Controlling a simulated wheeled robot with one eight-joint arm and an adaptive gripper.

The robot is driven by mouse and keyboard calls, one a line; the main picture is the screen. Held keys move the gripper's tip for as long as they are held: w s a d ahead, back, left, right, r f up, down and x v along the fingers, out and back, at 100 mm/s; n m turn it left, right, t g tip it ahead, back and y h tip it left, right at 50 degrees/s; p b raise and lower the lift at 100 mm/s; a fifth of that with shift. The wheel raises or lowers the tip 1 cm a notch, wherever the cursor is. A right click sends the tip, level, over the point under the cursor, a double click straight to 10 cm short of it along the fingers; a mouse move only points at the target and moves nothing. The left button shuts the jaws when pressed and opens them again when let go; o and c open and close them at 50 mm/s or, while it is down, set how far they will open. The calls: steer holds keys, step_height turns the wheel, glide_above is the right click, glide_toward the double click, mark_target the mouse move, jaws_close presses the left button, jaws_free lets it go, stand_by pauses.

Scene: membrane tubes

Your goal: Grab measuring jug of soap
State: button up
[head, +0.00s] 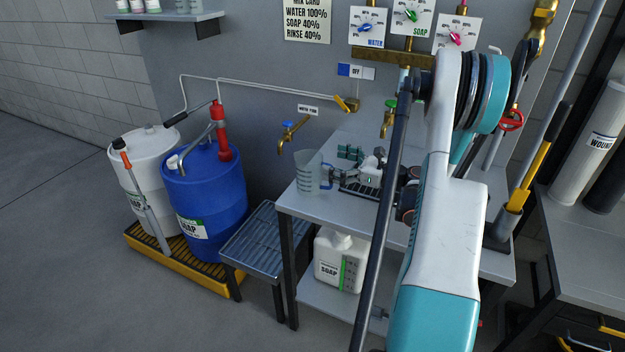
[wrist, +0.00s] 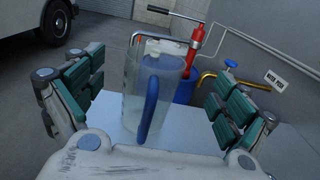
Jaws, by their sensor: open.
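The measuring jug (head: 308,172) is clear with a blue handle. It stands upright at the left end of the grey table in the head view. In the wrist view the jug (wrist: 155,92) stands ahead, its blue handle towards me. My gripper (head: 345,165) is just right of the jug in the head view. In the wrist view my gripper (wrist: 150,105) has its green-padded fingers spread wide on both sides of the jug, with gaps to it. Whether the jug holds soap cannot be told.
A blue drum (head: 205,195) and a white drum (head: 148,170) stand left on a yellow spill tray (head: 185,268). A low grated stand (head: 255,240) is beside the table (head: 335,215). A brass tap (head: 291,130) juts from the wall behind the jug. A soap canister (head: 340,258) sits on the lower shelf.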

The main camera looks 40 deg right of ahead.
mark_target(321, 161)
steer(key=shift+x, duration=0.95)
steer(key=x, duration=0.1)
steer(key=b+x, duration=0.1)
steer(key=x, duration=0.1)
steer(key=b+x, duration=0.1)
steer(key=x, duration=0.1)
steer(key=shift+a+f, duration=0.2)
steer(key=shift+f, duration=0.2)
steer(key=c, duration=1.3)
